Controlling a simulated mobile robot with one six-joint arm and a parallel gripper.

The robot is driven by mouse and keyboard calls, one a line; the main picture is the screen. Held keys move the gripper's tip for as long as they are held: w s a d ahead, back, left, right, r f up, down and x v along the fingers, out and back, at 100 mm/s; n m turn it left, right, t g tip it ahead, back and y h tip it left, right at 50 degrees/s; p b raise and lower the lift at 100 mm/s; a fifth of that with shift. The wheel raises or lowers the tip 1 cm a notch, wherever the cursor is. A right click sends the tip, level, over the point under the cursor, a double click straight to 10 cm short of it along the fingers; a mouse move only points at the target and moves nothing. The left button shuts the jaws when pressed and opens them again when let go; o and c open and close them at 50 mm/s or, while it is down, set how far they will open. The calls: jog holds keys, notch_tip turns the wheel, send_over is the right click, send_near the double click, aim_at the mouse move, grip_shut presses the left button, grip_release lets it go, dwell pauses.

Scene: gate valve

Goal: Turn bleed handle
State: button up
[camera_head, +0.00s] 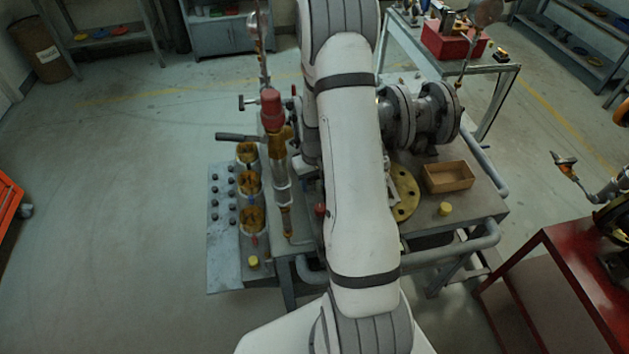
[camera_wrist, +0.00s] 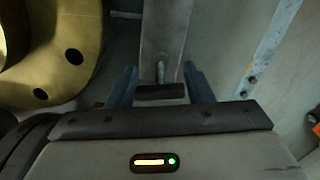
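A small dark T-shaped handle (camera_wrist: 160,92) on a thin metal stem shows in the middle of the wrist view, in front of a grey metal post (camera_wrist: 163,35). It looks like the bleed handle. My gripper (camera_wrist: 161,86) is open, with one blue-grey finger on each side of the handle. Gaps show between the handle's ends and both fingers, so I see no grip on it. In the head view my white arm covers the middle of the bench, and my gripper and this handle are hidden.
A yellow flange (camera_wrist: 65,65) lies close on the left in the wrist view. In the head view, a red-capped brass fitting (camera_head: 272,110) and a dark lever (camera_head: 240,137) stand left of my arm. A flanged grey valve (camera_head: 420,112) and wooden box (camera_head: 448,177) are right.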

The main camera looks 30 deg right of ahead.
jog(key=c, duration=0.6)
jog(key=shift+f+m+b, duration=0.2)
jog(key=shift+m+b, duration=0.4)
jog(key=shift+b, duration=0.25)
jog(key=shift+r+m+b, duration=0.2)
jog(key=shift+m+b, duration=0.25)
jog(key=shift+m, duration=0.35)
jog(key=o, duration=1)
jog(key=shift+c, duration=0.2)
jog(key=shift+r+b, duration=0.55)
jog(key=shift+r, duration=3.4)
